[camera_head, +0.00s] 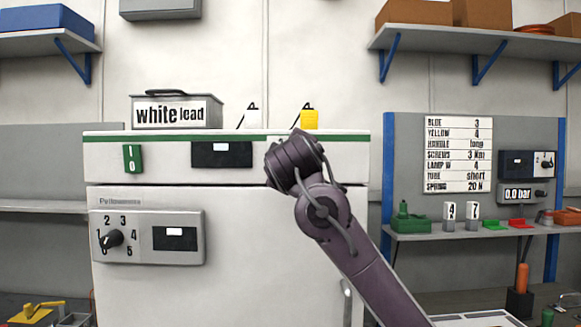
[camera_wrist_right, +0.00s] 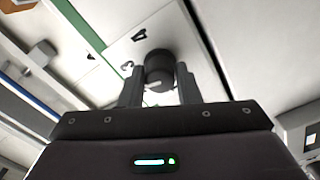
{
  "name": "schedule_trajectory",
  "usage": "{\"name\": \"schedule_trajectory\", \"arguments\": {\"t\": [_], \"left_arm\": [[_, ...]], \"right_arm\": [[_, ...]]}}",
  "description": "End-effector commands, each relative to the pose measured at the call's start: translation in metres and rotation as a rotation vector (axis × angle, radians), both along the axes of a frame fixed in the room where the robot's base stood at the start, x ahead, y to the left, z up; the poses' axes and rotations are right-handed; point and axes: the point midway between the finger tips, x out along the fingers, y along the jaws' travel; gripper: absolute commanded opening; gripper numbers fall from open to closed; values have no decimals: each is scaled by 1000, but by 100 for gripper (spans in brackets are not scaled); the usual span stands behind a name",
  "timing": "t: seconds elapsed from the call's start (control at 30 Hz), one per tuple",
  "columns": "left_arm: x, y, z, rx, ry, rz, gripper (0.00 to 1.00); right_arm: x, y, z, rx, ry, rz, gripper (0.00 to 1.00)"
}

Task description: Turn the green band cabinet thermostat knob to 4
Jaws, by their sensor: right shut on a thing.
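The white cabinet (camera_head: 225,165) has a green band (camera_head: 110,138) along its top and stands in the middle of the head view. My right arm reaches up to the right part of its top panel, and my wrist hides the knob there. In the right wrist view, a dark round knob (camera_wrist_right: 158,68) with a pale mark sits between the two fingers of my right gripper (camera_wrist_right: 159,84), which is shut on it. Dark figures show on the white panel beside the knob, turned and hard to read. The green band (camera_wrist_right: 82,24) also shows there. My left gripper is not in view.
A lower unit on the cabinet carries another black knob (camera_head: 112,239) with a scale up to 5. A green switch (camera_head: 132,158) and a dark display (camera_head: 221,154) are on the top panel. A grey box (camera_head: 177,110) stands on top. A shelf (camera_head: 480,236) is at right.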

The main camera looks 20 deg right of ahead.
Motion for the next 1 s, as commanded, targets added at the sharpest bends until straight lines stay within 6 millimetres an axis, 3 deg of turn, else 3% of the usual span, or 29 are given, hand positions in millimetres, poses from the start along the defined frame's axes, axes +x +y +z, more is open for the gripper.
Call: {"name": "schedule_trajectory", "arguments": {"t": [1.0], "left_arm": [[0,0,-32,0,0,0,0]], "right_arm": [[1,2,-4,927,-260,-1,7]]}}
